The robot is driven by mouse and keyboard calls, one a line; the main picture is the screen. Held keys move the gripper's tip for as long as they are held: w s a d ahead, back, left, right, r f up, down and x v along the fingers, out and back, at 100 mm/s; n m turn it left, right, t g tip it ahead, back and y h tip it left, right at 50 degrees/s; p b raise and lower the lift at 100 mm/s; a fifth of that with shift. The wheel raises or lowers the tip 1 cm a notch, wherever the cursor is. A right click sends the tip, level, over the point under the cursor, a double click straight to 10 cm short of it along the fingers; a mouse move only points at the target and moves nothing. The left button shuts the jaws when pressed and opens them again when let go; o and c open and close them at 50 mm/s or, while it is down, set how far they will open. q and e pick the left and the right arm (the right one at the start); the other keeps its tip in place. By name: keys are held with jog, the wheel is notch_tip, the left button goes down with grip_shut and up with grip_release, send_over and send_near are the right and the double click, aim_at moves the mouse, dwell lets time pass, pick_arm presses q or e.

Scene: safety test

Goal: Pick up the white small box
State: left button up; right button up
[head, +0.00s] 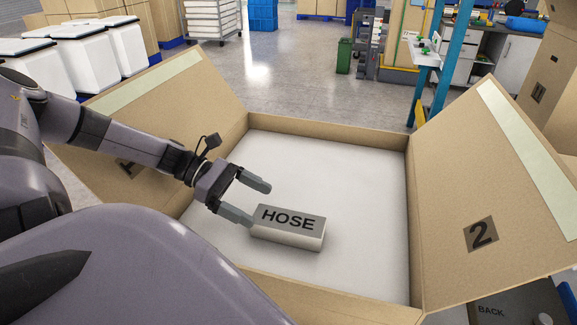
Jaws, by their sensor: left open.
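A small white box (288,228) with a grey top marked "HOSE" lies flat inside a large open cardboard box (440,240). It rests on the white floor of that carton, near the front middle. My left gripper (262,203) reaches in from the left and is open. Its fingers point right, just left of the small box. The nearer fingertip is close to the box's left end; whether it touches cannot be told. Nothing shows between the fingers. My right gripper is not in view.
The carton's flaps stand open at left and right, the right one marked "2". The carton floor behind and right of the small box is clear. White bins (105,50) stand at back left, a green bin (344,56) and blue post (447,60) behind.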

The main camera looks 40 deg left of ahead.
aim_at(281, 218)
pick_arm(q)
jog(key=shift+w+d+f, duration=0.2)
jog(key=shift+d+f, duration=0.1)
jog(key=shift+d, duration=0.3)
jog(key=x, duration=0.1)
jog(key=b+x, duration=0.2)
jog(key=shift+s+d+f, duration=0.15)
jog(key=shift+d+f, duration=0.05)
jog(key=shift+d, duration=0.1)
jog(key=shift+w+d+f+b, duration=0.1)
jog(key=shift+w+d+b, duration=0.3)
jog(key=shift+d+b, duration=0.25)
jog(key=c, duration=1.1)
jog(key=shift+c, duration=0.2)
